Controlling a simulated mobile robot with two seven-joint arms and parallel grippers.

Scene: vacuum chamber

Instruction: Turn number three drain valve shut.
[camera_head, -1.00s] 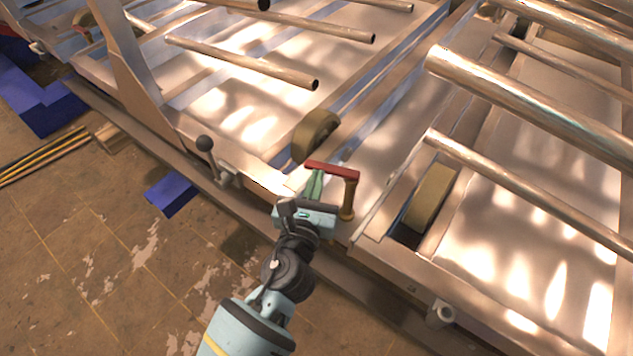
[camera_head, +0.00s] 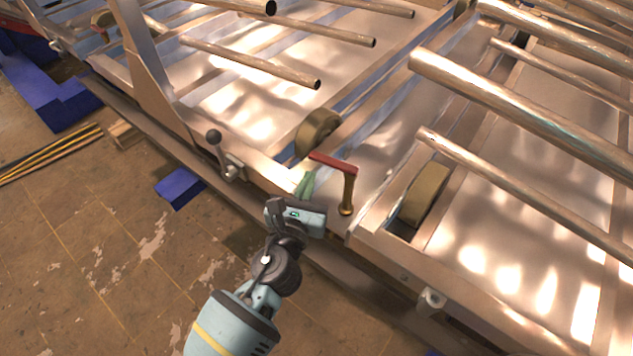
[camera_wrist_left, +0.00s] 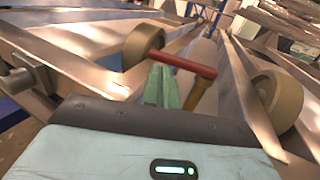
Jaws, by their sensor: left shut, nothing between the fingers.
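A valve with a red handle (camera_head: 333,163) on a brass stem (camera_head: 348,192) stands on the metal frame, near its front edge. In the left wrist view the red handle (camera_wrist_left: 181,60) crosses just beyond the fingertips, with the brass stem (camera_wrist_left: 197,94) to their right. My left gripper (camera_head: 305,184) has its green fingers together with nothing between them. The fingertips are close to the left end of the handle; I cannot tell whether they touch it. No number shows on the valve. My right gripper is not in view.
Tan rollers (camera_head: 318,131) and (camera_head: 425,193) sit in the frame on both sides of the valve. Long metal tubes (camera_head: 520,100) lie above the frame. A blue block (camera_head: 180,187) is on the floor.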

